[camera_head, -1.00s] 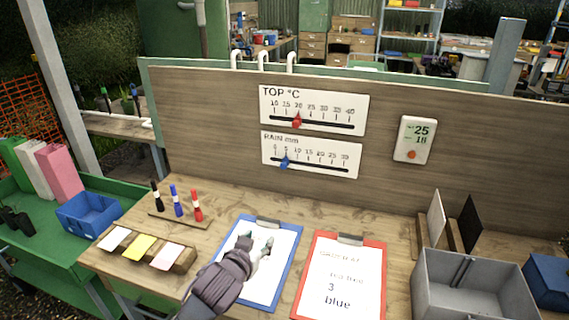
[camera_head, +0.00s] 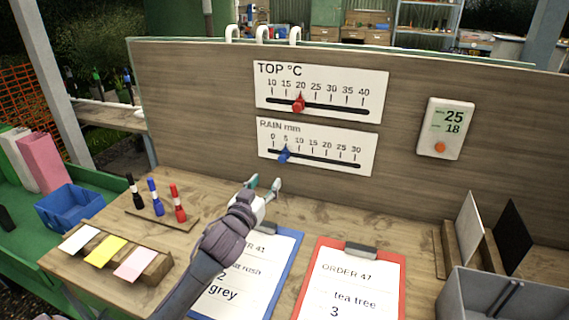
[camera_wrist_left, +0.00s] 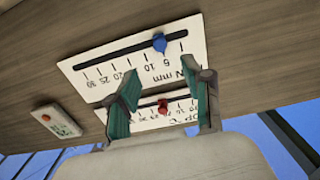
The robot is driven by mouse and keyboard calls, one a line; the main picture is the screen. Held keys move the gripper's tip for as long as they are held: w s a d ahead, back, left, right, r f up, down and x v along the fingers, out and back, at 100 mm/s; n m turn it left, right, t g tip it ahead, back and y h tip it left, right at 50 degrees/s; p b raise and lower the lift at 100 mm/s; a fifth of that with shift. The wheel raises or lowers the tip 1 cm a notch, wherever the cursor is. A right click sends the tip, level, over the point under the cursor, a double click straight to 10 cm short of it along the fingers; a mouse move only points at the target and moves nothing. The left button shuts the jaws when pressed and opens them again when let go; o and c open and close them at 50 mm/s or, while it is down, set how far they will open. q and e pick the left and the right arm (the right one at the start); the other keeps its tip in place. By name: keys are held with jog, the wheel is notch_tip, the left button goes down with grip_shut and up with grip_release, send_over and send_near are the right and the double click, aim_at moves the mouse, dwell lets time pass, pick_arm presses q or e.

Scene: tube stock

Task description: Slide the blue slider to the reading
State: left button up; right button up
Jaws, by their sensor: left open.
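The blue slider (camera_head: 284,156) sits on the slot of the white RAIN mm scale (camera_head: 340,160), near the 5 mark. It also shows in the left wrist view (camera_wrist_left: 159,43). The red slider (camera_head: 298,104) sits on the TOP °C scale (camera_head: 350,84) above, near 20. A small white display (camera_head: 446,128) on the board's right reads 25 above 18. My left gripper (camera_head: 264,185) is open and empty, below and a little left of the blue slider, apart from it. In the left wrist view its two teal fingers (camera_wrist_left: 163,100) are spread. My right gripper is not in view.
The bench holds a blue clipboard (camera_head: 287,258) under my left arm and a red clipboard (camera_head: 396,300). Black, blue and red markers (camera_head: 155,198) stand at left behind several coloured cards (camera_head: 106,251). A grey bin (camera_head: 450,290) stands at right. The board around the scales is clear.

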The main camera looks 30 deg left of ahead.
aim_at(282, 160)
pick_arm(q)
jog(key=p+x, duration=0.1)
jog(key=x, duration=1)
jog(key=shift+w+r+p, duration=0.2)
jog(key=shift+w+p, duration=0.1)
jog(key=shift+w, duration=0.05)
jog(key=shift+x, duration=0.85)
grip_shut()
